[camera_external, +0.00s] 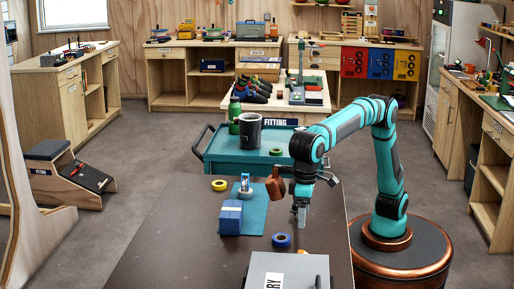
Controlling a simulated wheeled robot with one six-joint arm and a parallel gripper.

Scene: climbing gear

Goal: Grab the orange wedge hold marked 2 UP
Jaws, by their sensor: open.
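A small orange piece (303,251) shows just behind the grey box at the front of the dark table. Most of it is hidden by the box, so I cannot make out its full shape or any 2 UP marking. My gripper (299,222) points down over the right side of the table, behind and above the orange piece, apart from it. It is open, with nothing seen between its fingers.
The grey box (270,272) has a handle on its right. A blue tape roll (281,240) lies left of the orange piece. A blue block (231,217) and a tape dispenser (245,186) are on a teal mat (256,222). The table's left front is clear.

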